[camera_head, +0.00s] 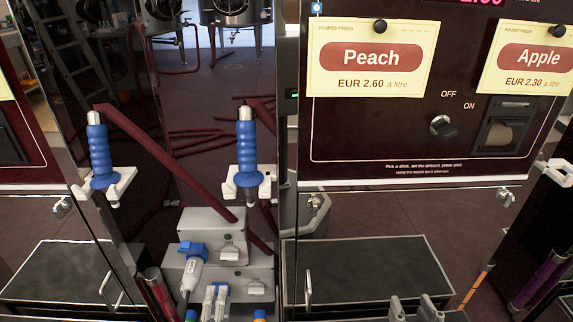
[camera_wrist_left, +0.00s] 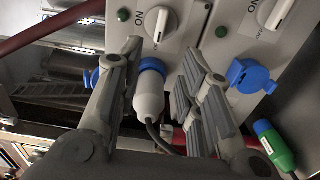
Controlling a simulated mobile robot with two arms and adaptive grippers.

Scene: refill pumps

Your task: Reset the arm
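My left gripper (camera_head: 215,298) is low in the middle of the head view, before the grey switch boxes. In the left wrist view its fingers (camera_wrist_left: 160,85) are apart. A white plug with a blue collar (camera_wrist_left: 149,92) and a dark cable shows between and beyond them; I cannot tell whether they touch it. In the head view a white plug (camera_head: 191,272) sits under a blue socket (camera_head: 192,248) on the upper box. My right gripper (camera_head: 416,308) shows only its grey fingertips at the bottom edge, apart and with nothing seen between them.
Two blue-handled nozzles (camera_head: 101,155) and (camera_head: 247,152) rest in white holders above. The grey upper box (camera_head: 213,222) and the Peach dispenser panel (camera_head: 370,130) stand ahead. The wrist view shows another blue socket (camera_wrist_left: 250,76) and a green-and-blue plug (camera_wrist_left: 273,145).

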